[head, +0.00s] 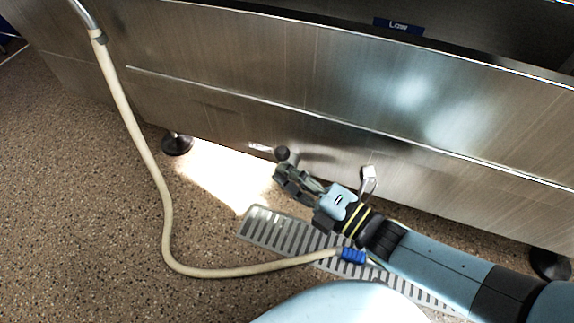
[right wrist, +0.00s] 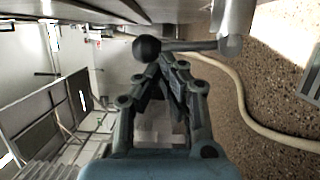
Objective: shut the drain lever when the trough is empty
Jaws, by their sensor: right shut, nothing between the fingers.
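The steel trough (head: 330,90) spans the head view, with a dark blue "Low" label (head: 398,27) near its top edge. Only a dark strip shows beyond the rim, so I cannot tell whether the trough is empty. The drain lever, with a dark ball knob (head: 282,153), is low on the trough's front. In the right wrist view the knob (right wrist: 146,48) ends a rod running sideways to a metal fitting. My right gripper (head: 281,174) is shut and empty, its fingertips (right wrist: 166,60) right by the knob. I cannot tell whether they touch. My left gripper is out of view.
A cream hose (head: 160,190) hangs at the left and curves across the speckled floor to a blue fitting (head: 352,256). A slotted floor grate (head: 270,230) lies under my right arm. Trough feet (head: 177,144) stand left and right. Floor at the left is clear.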

